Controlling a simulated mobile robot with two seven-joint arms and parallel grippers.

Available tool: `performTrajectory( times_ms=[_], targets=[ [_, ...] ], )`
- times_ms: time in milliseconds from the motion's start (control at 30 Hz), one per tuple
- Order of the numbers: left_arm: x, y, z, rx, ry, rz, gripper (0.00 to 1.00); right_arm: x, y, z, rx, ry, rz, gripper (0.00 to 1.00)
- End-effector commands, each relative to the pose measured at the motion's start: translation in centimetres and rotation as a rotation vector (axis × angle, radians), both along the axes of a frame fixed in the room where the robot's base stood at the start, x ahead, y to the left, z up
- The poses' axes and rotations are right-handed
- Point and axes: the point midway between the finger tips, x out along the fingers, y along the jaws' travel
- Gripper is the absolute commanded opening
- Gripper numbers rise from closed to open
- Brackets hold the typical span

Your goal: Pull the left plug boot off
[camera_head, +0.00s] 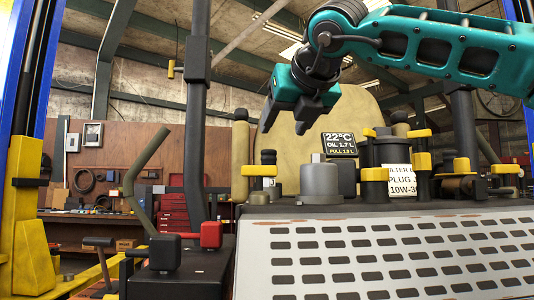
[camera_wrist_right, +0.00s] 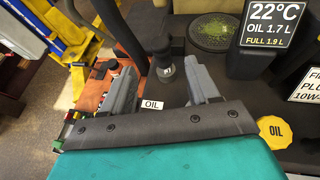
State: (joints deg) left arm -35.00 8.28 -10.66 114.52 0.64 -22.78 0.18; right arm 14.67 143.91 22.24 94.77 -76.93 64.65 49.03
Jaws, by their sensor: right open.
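A black boot-like piece (camera_wrist_right: 160,45) stands upright on the dark engine deck in the right wrist view, with a small metallic part at its foot. I take it for the left plug boot; a black-topped piece (camera_head: 268,157) in the head view, left of the grey cylinder, looks like the same one. My right gripper (camera_head: 286,118) hangs above it from the teal arm, its fingers pointing down. In the wrist view the gripper (camera_wrist_right: 152,66) is open, and the boot shows between its fingers, apart from both. My left gripper is not in view.
A yellow oil cap (camera_wrist_right: 275,132) is right of the gripper in the wrist view. The black readout (camera_head: 341,145), grey cylinder (camera_head: 318,178) and yellow-handled black filter housing (camera_head: 391,152) crowd the deck to the right. A dark upright post (camera_head: 197,110) stands left.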

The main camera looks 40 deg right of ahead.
Motion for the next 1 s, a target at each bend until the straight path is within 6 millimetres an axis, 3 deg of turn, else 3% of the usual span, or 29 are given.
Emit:
performTrajectory(
  times_ms=[300,500,967,1000],
  targets=[
    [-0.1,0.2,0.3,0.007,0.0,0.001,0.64,5.7,-2.7,-2.6,0.003,0.004,0.0,0.6],
    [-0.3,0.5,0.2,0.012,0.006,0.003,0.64,8.1,-3.8,-3.6,0.001,0.002,0.001,0.6],
    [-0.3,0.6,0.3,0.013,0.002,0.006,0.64,9.1,-4.3,-4.2,0.0,-0.001,0.001,0.6],
    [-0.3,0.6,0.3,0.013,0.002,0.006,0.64,9.1,-4.3,-4.2,0.0,-0.001,0.001,0.56]
  ],
)
